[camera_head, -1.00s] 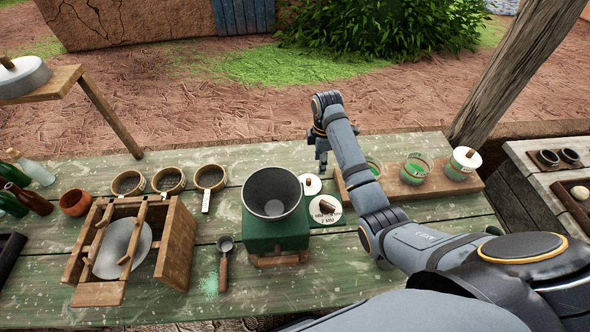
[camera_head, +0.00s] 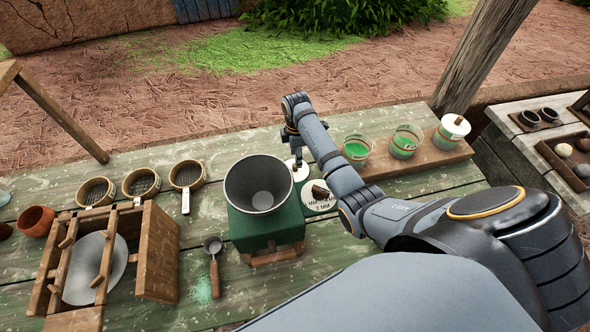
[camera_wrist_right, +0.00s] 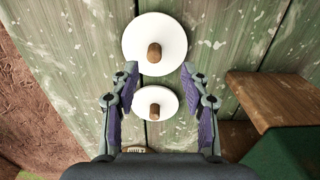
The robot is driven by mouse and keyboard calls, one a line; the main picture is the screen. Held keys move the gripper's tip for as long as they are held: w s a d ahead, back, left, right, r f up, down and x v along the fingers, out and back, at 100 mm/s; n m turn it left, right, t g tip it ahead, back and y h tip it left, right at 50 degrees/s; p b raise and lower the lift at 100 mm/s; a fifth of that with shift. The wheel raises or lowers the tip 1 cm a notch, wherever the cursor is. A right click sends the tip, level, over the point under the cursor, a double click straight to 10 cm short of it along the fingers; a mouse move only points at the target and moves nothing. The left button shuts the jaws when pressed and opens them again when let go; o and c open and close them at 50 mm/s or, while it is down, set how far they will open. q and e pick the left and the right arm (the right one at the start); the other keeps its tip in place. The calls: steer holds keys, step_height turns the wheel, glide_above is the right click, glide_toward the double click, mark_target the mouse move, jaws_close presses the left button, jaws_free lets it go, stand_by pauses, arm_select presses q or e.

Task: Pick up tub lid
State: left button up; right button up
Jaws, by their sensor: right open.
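In the right wrist view a small round white lid (camera_wrist_right: 156,103) with a brown knob lies on the table, between the fingertips of my right gripper (camera_wrist_right: 157,90). A larger white lid (camera_wrist_right: 154,43) with a brown knob lies just above it, past the fingertips. I cannot tell which is the tub lid. In the head view a white lid (camera_head: 299,173) lies under my right gripper (camera_head: 291,145), which is open and empty. Its height above the lids is unclear. My left gripper is not in view.
A green mill (camera_head: 265,228) with a grey hopper stands close left of the arm. A wooden board (camera_head: 425,161) at right holds tubs with green contents and a white-lidded tub (camera_head: 452,132). Sieves (camera_head: 142,184), a scoop (camera_head: 213,263) and a wooden frame (camera_head: 155,250) stand at left.

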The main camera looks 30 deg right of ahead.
steer(key=shift+w+f, duration=0.15)
steer(key=shift+f, duration=0.35)
steer(key=f, duration=0.3)
steer(key=f+p, duration=0.1)
steer(key=shift+w+f, duration=0.15)
steer(key=shift+w, duration=0.1)
jaws_close()
